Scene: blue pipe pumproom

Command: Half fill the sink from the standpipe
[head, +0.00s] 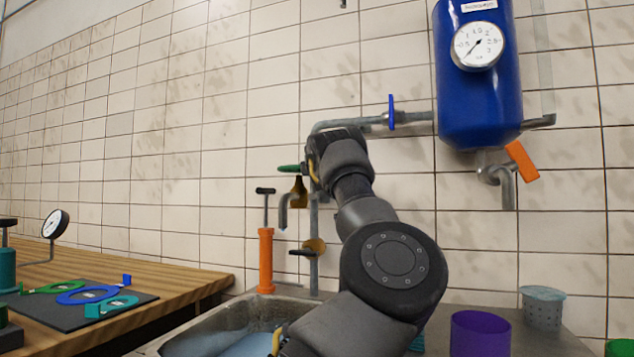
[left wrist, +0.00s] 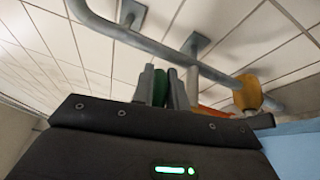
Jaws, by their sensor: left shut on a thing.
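The standpipe (head: 313,225) rises against the tiled wall behind the sink, with a down-turned spout (head: 283,212). A green valve handle (head: 288,168) is near its top; it also shows in the left wrist view (left wrist: 160,88). My left gripper (head: 308,168) is shut on this green handle; its fingers (left wrist: 161,88) stand on either side of it. A brass-yellow part (head: 314,246) is lower on the pipe. The sink (head: 182,332) is at the bottom, partly cut off and covered by my arm, with light blue water (head: 248,346) in it. I see no stream from the spout. My right gripper is out of view.
An orange hand pump (head: 266,262) stands behind the sink. A blue tank (head: 478,90) with a gauge and orange lever (head: 522,160) hangs at right. A purple cup (head: 480,335) and a grey perforated cup (head: 543,307) stand right. A wooden bench (head: 165,278) is left.

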